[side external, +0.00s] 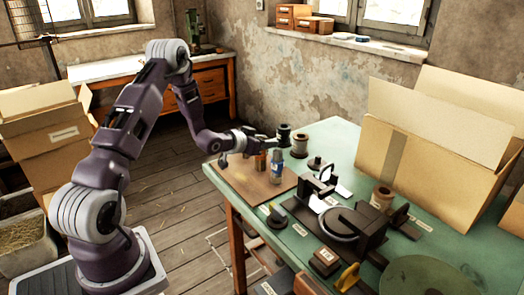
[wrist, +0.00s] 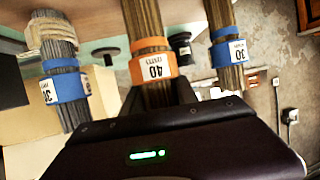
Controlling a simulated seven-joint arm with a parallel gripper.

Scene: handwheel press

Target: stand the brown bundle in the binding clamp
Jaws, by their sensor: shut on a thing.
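In the wrist view, a brown bundle with an orange band marked 40 (wrist: 152,68) stands between the fingers of my gripper (wrist: 160,97), which is shut on it. In the side view the orange-banded bundle (side external: 260,161) is small, below my gripper (side external: 259,146), over the brown board. A bundle with a blue band (wrist: 227,52) is on one side, and another blue-banded bundle (wrist: 64,88), wrapped in cord at one end, is on the other. A black device with a round wheel (side external: 340,222) stands on the green table; I cannot tell which part is the binding clamp.
The brown board (side external: 238,188) lies on the green table (side external: 325,133). Dark spools (side external: 299,146) stand behind the bundles. A brown spool (side external: 381,198) and a large open carton (side external: 425,145) are to the right. A yellow-handled tool (side external: 347,276) lies near the front edge.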

